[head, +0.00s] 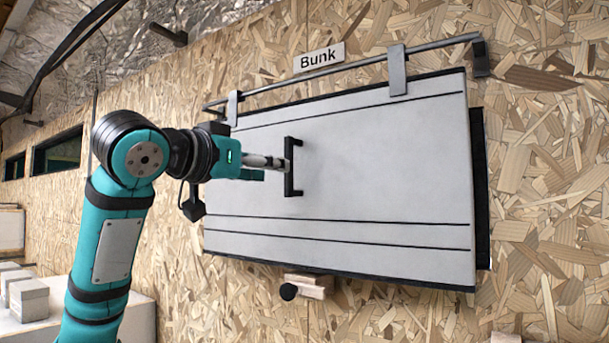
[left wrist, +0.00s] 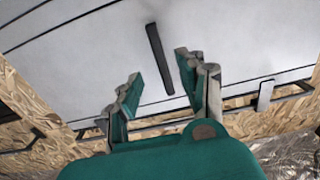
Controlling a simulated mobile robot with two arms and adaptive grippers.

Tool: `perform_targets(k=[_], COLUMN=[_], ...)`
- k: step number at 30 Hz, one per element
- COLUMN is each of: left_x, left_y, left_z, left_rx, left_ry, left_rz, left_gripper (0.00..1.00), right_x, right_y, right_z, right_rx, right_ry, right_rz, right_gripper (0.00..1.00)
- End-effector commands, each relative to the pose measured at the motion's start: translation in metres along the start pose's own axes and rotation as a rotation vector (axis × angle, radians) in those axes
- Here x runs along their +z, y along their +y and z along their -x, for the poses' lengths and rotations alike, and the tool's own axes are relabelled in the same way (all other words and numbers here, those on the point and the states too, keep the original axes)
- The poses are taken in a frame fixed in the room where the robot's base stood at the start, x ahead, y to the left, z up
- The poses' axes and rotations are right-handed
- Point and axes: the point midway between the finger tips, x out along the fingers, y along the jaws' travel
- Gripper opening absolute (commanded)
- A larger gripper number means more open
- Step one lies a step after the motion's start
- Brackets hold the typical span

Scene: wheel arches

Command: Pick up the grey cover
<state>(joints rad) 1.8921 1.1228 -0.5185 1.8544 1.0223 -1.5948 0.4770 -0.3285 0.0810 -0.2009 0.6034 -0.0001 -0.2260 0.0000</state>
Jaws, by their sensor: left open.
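The grey cover (head: 380,170) is a flat light panel with dark lines, hanging by two metal hooks from a rail on the wall under a "Bunk" sign. A black bar handle (head: 289,167) stands out near its left side. My left gripper (head: 284,164) is at the handle in the head view, coming from the left. In the left wrist view the gripper (left wrist: 158,78) is open, with the cover (left wrist: 235,35) beyond and the black handle (left wrist: 159,58) showing between and past the fingertips. I cannot tell whether the fingers touch it. My right gripper is not in view.
The rail (head: 350,70) runs above the cover, with a hook (head: 397,70) near its right end. A wooden block with a black knob (head: 289,291) sits on the wall below the cover. Pale boxes (head: 29,300) stand at the lower left.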

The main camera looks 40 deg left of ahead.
Motion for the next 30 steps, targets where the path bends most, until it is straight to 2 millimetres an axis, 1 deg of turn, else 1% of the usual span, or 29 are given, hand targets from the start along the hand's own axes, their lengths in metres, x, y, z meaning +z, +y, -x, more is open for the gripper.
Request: perform_targets(k=[1, 3, 6, 9, 11, 13, 18, 21, 27, 29, 30], left_x=[-0.002, -0.002, -0.001, -0.001, 0.0, 0.001, 0.003, 0.004, 0.005, 0.005, 0.005], left_y=[-0.001, -0.001, -0.001, -0.001, -0.002, -0.003, -0.003, -0.003, -0.003, -0.003, -0.003], left_z=[-0.008, -0.016, -0.022, -0.029, -0.036, -0.048, -0.07, -0.074, -0.075, -0.075, -0.074], left_rx=[-0.002, -0.002, -0.002, -0.003, -0.003, -0.004, -0.003, -0.002, -0.002, -0.002, -0.002], left_ry=[-0.002, 0.0, 0.002, -0.001, -0.002, -0.003, -0.001, 0.002, 0.003, 0.003, 0.003], left_rz=[0.0, 0.001, 0.0, 0.0, -0.001, -0.001, 0.0, 0.0, 0.0, 0.0, 0.0], left_gripper=[0.4, 0.4, 0.4, 0.4, 0.4, 0.4, 0.4, 0.4, 0.4, 0.34, 0.29], right_x=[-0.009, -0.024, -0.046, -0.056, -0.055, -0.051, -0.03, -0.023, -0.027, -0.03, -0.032], right_y=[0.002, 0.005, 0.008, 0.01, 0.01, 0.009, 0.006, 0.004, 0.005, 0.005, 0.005], right_z=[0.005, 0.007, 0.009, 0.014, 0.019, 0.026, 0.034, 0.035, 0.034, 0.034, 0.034], right_rx=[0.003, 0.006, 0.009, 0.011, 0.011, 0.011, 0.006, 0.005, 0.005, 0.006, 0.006], right_ry=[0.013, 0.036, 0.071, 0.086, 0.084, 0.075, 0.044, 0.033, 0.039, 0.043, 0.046], right_rz=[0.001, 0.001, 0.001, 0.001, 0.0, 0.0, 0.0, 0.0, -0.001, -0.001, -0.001], right_gripper=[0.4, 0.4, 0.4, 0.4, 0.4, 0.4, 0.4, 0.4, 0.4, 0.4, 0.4])
